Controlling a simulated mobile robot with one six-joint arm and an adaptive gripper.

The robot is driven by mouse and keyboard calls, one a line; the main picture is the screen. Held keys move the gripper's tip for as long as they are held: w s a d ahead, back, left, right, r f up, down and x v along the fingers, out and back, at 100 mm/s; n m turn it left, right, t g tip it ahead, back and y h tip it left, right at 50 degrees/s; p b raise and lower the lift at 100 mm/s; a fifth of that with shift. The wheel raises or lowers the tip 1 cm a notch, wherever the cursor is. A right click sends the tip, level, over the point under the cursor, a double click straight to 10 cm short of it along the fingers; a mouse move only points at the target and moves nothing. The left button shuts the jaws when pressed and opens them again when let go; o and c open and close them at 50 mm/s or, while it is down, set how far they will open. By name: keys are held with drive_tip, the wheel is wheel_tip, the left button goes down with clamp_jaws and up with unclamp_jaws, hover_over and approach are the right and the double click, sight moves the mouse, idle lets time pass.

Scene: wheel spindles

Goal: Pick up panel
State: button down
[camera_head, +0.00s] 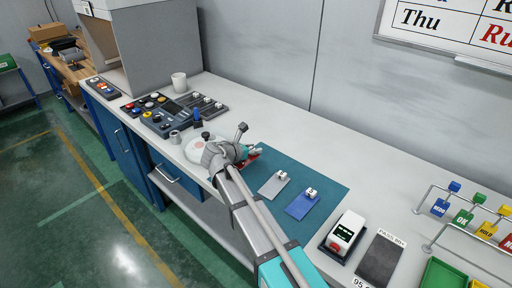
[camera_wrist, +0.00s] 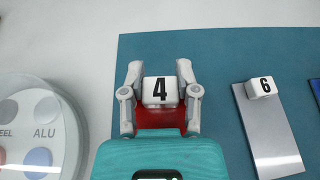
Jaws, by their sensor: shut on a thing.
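A red panel (camera_wrist: 160,118) with a white block (camera_wrist: 160,91) marked 4 is between the fingers of my gripper (camera_wrist: 161,76) in the wrist view. The fingers are shut on the block from both sides. My gripper hides most of the red panel. In the head view my gripper (camera_head: 247,153) is at the left end of the teal mat (camera_head: 325,177). A grey panel (camera_wrist: 272,138) with a block marked 6 lies to the right, apart from the fingers. A blue panel (camera_head: 303,206) with its own block lies further right. I cannot tell whether the red panel touches the mat.
A round white dish (camera_wrist: 38,157) with sample discs, one labelled ALU, is left of my gripper. A red-and-white device (camera_head: 346,230) and a sign rack (camera_head: 463,215) are at the right.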

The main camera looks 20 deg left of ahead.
sight(249, 158)
drive_tip(key=s+r+p, duration=0.2)
drive_tip(key=r, duration=0.1)
drive_tip(key=s+r+p, duration=0.1)
drive_tip(key=r+p, duration=0.1)
drive_tip(key=shift+s+a, duration=0.25)
drive_tip(key=shift+s, duration=0.05)
drive_tip(key=p+v, duration=0.1)
drive_tip(key=v, duration=0.1)
drive_tip(key=d+v, duration=0.1)
drive_tip(key=v, duration=0.2)
drive_tip(key=s+p+v, duration=0.1)
drive_tip(key=v, duration=0.1)
drive_tip(key=shift+s+d+f+p, duration=0.1)
drive_tip(key=shift+d+p, duration=0.1)
drive_tip(key=shift+p, duration=0.15)
drive_tip(key=shift+v, duration=0.8)
drive_tip(key=shift+s, duration=0.2)
